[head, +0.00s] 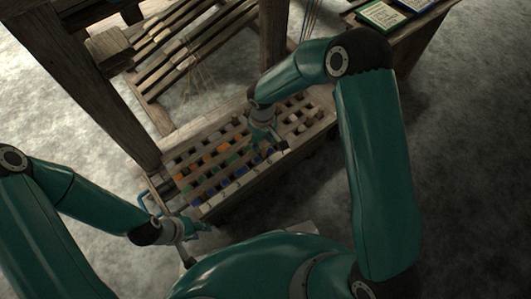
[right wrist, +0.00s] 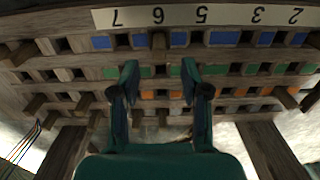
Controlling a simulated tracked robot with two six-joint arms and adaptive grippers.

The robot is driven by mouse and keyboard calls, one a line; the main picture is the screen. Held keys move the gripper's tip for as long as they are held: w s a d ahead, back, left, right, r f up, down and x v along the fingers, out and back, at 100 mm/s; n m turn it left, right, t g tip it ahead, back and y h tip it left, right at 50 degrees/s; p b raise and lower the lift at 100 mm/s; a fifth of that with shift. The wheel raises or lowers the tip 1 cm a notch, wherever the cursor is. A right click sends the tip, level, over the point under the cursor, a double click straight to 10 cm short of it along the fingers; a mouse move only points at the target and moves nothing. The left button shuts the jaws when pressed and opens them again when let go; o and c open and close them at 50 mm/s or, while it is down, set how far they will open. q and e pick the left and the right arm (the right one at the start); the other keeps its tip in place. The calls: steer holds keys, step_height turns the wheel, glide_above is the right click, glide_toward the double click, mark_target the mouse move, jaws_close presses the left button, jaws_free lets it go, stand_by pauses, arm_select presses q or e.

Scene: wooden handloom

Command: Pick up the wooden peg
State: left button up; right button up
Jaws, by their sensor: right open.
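The wooden pegs stand in a slotted wooden board with rows of blue, green and orange patches. In the right wrist view one peg (right wrist: 160,41) stands in the blue row, below the 6 on the number strip. Other pegs (right wrist: 84,104) stick out of the nearer rows. My right gripper (right wrist: 161,82) is open over the board, with its fingers apart and no peg visibly held. The peg in the blue row lies beyond the fingertips. In the head view the right gripper (head: 276,143) hides part of the board. My left gripper (head: 198,228) is low by the board's near left corner; its jaws are too small to read.
The board (head: 206,211) sits at the foot of the loom, between heavy wooden posts (head: 108,85). Slanted bars (head: 190,48) lie behind it. A blue handle-like thing (head: 144,201) is beside the left gripper. A side table with books (head: 381,15) stands at upper right. Floor at right is clear.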

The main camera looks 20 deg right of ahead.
mark_target(264, 148)
step_height(264, 148, down, 5)
steer(key=shift+s+d+b, duration=0.1)
steer(key=shift+b, duration=0.95)
steer(key=c, duration=0.8)
